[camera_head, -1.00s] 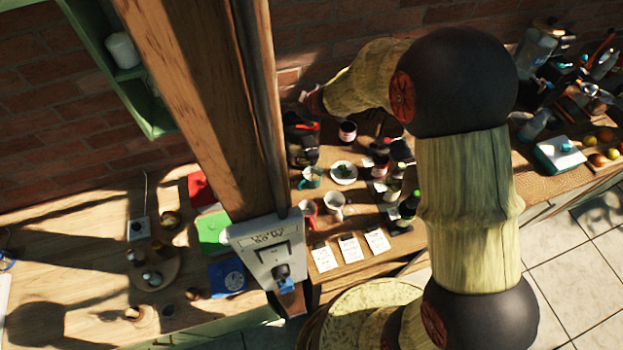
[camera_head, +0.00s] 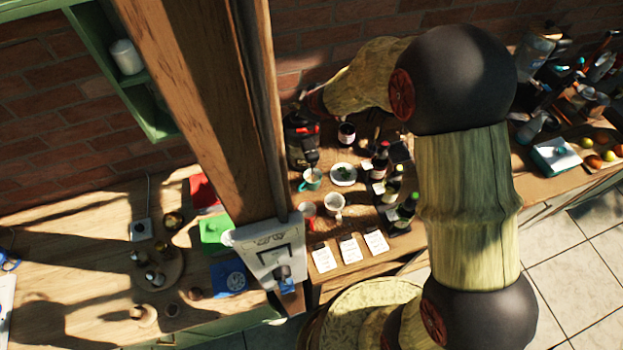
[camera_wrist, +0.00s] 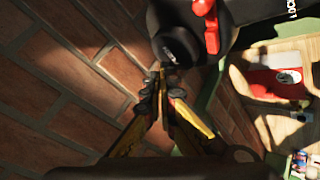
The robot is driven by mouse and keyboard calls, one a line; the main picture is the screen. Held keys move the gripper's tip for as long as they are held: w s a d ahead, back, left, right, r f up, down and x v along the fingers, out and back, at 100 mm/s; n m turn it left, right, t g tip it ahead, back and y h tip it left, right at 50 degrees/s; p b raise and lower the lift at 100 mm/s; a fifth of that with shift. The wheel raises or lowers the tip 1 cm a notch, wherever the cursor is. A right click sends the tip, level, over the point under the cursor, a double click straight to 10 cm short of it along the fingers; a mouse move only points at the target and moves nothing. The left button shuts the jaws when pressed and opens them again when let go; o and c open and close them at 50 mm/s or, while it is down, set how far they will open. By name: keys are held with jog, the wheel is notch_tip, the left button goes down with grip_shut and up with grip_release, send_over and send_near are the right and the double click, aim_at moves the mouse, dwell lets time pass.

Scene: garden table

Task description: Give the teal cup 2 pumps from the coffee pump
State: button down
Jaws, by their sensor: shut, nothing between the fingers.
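The teal cup (camera_head: 312,180) stands on the wooden table in the head view, with something pale inside. The coffee pump (camera_head: 297,150), a black dispenser with a red part on top, stands just behind it. The cup is close below the pump's front; I cannot tell whether it is exactly under the spout. In the wrist view the pump's black head and red lever (camera_wrist: 206,22) are close ahead. My gripper (camera_wrist: 160,80) is shut and empty, its yellow-sided fingers together close to the black head; contact is unclear. In the head view my gripper is small and dark beside the brick wall.
A white mug (camera_head: 334,204), a red mug (camera_head: 306,211), a saucer (camera_head: 343,174) and a dark jar (camera_head: 346,134) stand nearby. Several bottles (camera_head: 406,209) stand to the right. White cards (camera_head: 350,250) lie at the front. A wooden post (camera_head: 200,110) crosses the view on the left.

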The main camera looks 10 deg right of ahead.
notch_tip(320, 180, up, 6)
jog(key=p, duration=0.6)
dwell(2.0)
